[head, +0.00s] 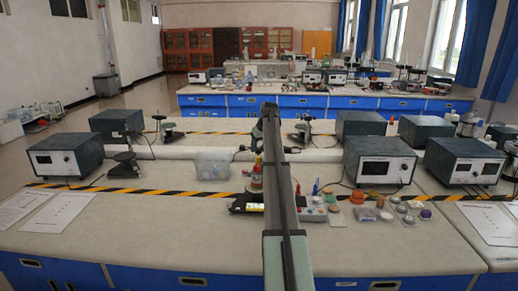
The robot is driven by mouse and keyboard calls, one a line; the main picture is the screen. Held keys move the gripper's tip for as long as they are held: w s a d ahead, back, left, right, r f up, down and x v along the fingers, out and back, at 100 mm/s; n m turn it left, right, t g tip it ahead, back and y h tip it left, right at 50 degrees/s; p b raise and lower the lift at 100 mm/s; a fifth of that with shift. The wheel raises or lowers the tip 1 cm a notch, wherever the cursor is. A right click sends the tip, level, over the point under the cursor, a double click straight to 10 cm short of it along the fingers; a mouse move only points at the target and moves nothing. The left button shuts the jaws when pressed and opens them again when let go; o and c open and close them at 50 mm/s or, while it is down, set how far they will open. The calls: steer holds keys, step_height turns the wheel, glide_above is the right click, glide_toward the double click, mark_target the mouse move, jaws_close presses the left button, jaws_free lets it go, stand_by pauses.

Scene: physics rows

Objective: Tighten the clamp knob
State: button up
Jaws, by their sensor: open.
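I cannot make out a clamp knob for certain in the head view. Small dark stands with flat tops stand on the bench: one at the left (124,165), one farther back (168,130) and one right of centre (303,131).
Grey instrument boxes stand at the left (66,156) and right (379,162). A clear plastic bin (213,165), a red-capped bottle (257,173) and a dark meter (246,203) are near the bar. Small coloured pieces lie right of it. The front-left bench top (150,235) is largely clear.

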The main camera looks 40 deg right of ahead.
steer(key=shift+w+f, duration=0.2)
steer(key=shift+f, duration=0.35)
steer(key=shift+c, duration=0.3)
steer(key=c, duration=1)
